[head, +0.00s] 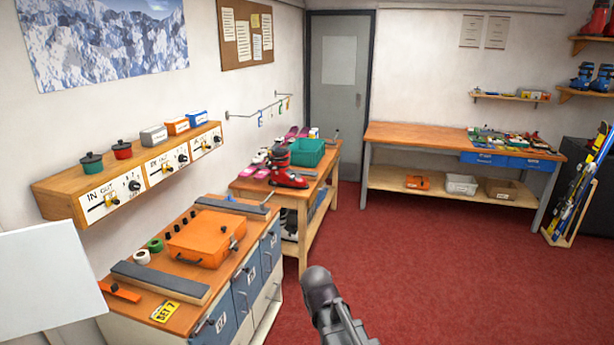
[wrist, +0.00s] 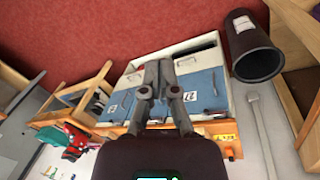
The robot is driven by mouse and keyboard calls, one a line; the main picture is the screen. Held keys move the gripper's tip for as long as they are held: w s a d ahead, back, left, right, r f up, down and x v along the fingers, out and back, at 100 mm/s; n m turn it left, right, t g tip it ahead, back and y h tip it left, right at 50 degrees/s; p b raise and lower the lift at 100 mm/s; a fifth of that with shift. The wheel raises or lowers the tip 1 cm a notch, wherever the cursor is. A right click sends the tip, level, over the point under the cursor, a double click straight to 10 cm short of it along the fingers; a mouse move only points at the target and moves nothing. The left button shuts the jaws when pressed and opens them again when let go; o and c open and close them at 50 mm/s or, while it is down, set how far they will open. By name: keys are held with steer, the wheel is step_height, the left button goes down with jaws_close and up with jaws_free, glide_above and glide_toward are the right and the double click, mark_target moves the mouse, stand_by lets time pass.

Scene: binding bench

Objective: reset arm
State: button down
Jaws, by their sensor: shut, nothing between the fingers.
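My gripper (wrist: 159,72) shows in the wrist view with its two grey fingers together and nothing between them. In that view it is in front of the blue-fronted drawer cabinet (wrist: 120,98), apart from it as far as I can tell. In the head view a dark grey part of my arm rises from the bottom edge, right of the same cabinet (head: 232,302), over the red floor. The gripper's fingers cannot be made out in the head view.
The cabinet top holds an orange case (head: 205,238), tape rolls and grey bars. A bench with a red boot (head: 288,170) stands behind it. A dark bin (wrist: 252,52) is at the wrist view's upper right. Red carpet (head: 430,270) is clear on the right.

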steer(key=s+d+f+m+g+b, duration=0.1)
steer(key=s+d+m, duration=0.2)
steer(key=d, duration=0.3)
steer(key=s+d+f+m+y, duration=0.1)
steer(key=s+d+m, duration=0.2)
steer(key=d+m, duration=0.3)
steer(key=shift+s+d+f+m+g+b, duration=0.2)
steer(key=shift+s+d+m+g+b, duration=0.15)
steer(key=shift+d+g, duration=0.1)
